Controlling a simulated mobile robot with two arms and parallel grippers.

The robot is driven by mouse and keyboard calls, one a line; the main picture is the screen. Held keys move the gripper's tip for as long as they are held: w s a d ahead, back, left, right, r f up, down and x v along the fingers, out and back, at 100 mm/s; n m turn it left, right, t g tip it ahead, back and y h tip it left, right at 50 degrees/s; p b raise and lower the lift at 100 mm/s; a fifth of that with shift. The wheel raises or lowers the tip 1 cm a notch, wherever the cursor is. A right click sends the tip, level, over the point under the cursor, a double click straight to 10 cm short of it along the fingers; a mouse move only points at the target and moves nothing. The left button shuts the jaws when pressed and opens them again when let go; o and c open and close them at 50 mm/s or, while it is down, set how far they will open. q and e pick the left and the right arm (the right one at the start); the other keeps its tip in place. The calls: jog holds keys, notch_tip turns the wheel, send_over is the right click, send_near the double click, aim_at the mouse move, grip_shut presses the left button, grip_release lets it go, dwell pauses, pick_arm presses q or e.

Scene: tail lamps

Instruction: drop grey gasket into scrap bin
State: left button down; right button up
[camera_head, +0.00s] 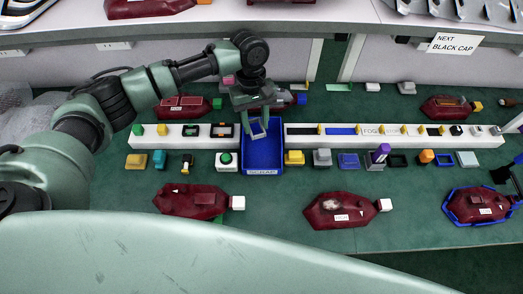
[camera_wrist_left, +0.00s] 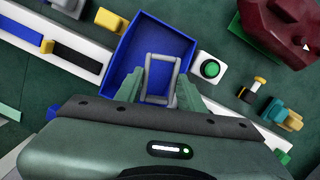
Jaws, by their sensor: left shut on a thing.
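My left gripper (camera_head: 258,122) is above the blue scrap bin (camera_head: 263,160), whose front label is small and partly blurred. The gripper is shut on the grey gasket (camera_head: 257,131), a thin rectangular frame hanging below the fingers. In the left wrist view the gasket (camera_wrist_left: 161,76) sits between the green fingertips (camera_wrist_left: 160,88), with the bin's blue floor (camera_wrist_left: 135,55) showing behind it and through its opening. The bin looks otherwise empty where its inside shows. Part of it is hidden by the gripper. My right gripper is not in view.
A white strip (camera_head: 470,141) with coloured parts runs left and right of the bin. A green-button block (camera_head: 227,161) and a yellow block (camera_head: 294,158) stand close beside the bin. Dark red tail lamps (camera_head: 340,211) lie in front and behind on the green table.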

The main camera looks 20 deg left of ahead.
pick_arm(q)
jog(key=shift+f, duration=0.1)
jog(key=c, duration=0.8)
grip_release()
notch_tip(320, 180, up, 8)
jog(key=w+b, duration=0.1)
jog(key=shift+a+f, duration=0.15)
jog(key=shift+a, duration=0.2)
